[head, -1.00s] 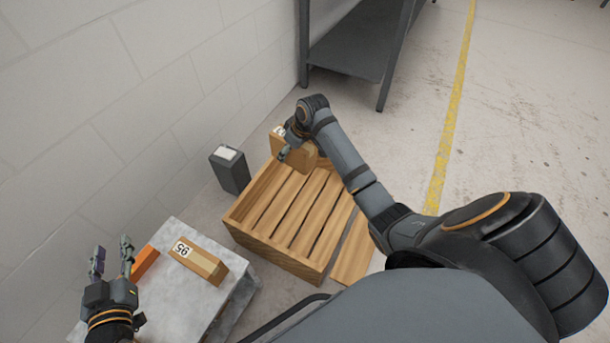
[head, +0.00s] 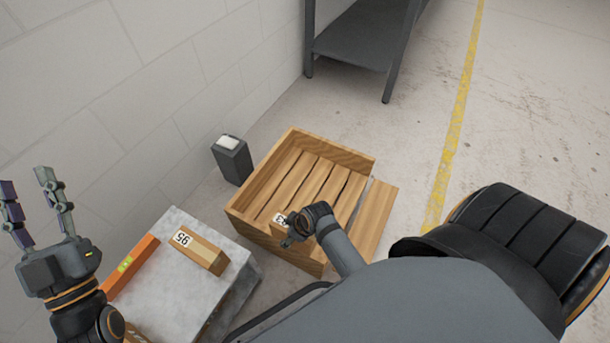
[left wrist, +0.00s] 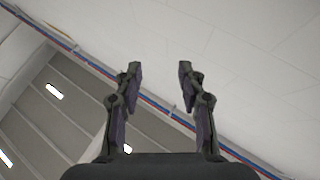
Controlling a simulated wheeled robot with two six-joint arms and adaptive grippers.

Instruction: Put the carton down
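A small tan carton (head: 277,231) with a white number label is at my right gripper (head: 290,235) in the head view. The gripper is shut on it, and wrist and fingers hide much of it. Carton and gripper are over the near part of a slatted wooden crate (head: 333,150). I cannot tell whether the carton touches the crate. My left gripper (head: 25,182) is open and empty, raised at the left with its fingers up. In the left wrist view the same open gripper (left wrist: 158,68) shows nothing between its fingers.
A carton marked 95 (head: 205,254) lies on a grey block (head: 165,290), beside an orange bar with a green light (head: 128,264). A dark grey bin (head: 233,163) stands by the wall behind the crate. A grey metal table (head: 355,38) stands beyond. The floor at right is clear.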

